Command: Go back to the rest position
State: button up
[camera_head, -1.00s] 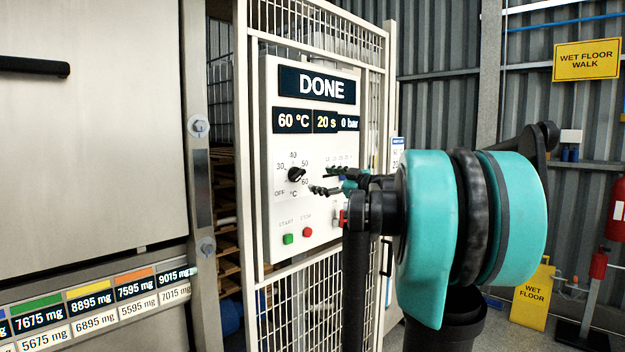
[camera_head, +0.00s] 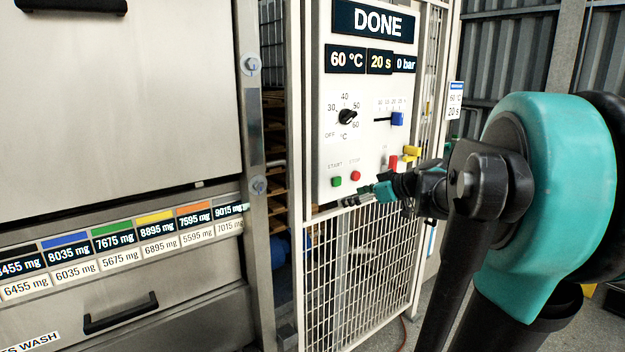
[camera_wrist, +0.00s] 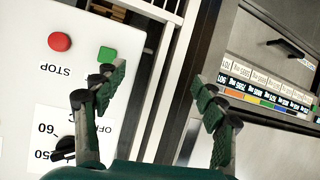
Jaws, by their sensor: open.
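My gripper (camera_head: 370,194) is in front of the lower part of the white control panel (camera_head: 330,110), below the start and stop buttons in the head view. In the wrist view my gripper (camera_wrist: 155,100) has its two dark green fingers spread wide with nothing between them. The panel reads DONE (camera_head: 373,22), with 60 °C, 20 s and 0 bar under it. The black temperature dial (camera_head: 346,117), the blue slider (camera_head: 397,119), the green start button (camera_head: 337,181) and the red stop button (camera_head: 356,176) show on the panel.
A steel washer (camera_head: 110,110) with a colored label strip (camera_head: 135,232) and a black drawer handle (camera_head: 120,313) stands at left. A mesh fence (camera_head: 350,275) runs below the panel. Red and yellow handles (camera_head: 411,152) stick out at the panel's right edge.

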jog(key=s+a+f+m+g+h, duration=0.1)
jog(key=s+f+m+g+h, duration=0.1)
jog(key=s+f, duration=0.45)
jog(key=s+f+m+g+h, duration=0.15)
jog(key=s+f, duration=0.25)
jog(key=f, duration=0.5)
jog(key=s+d+f+m+g+h, duration=0.1)
jog(key=s+d+f+m+h, duration=0.4)
jog(key=s+f, duration=0.7)
jog(key=shift+s+d+f+m+g, duration=0.35)
jog(key=shift+s+d+m, duration=0.2)
jog(key=shift+d+m, duration=0.1)
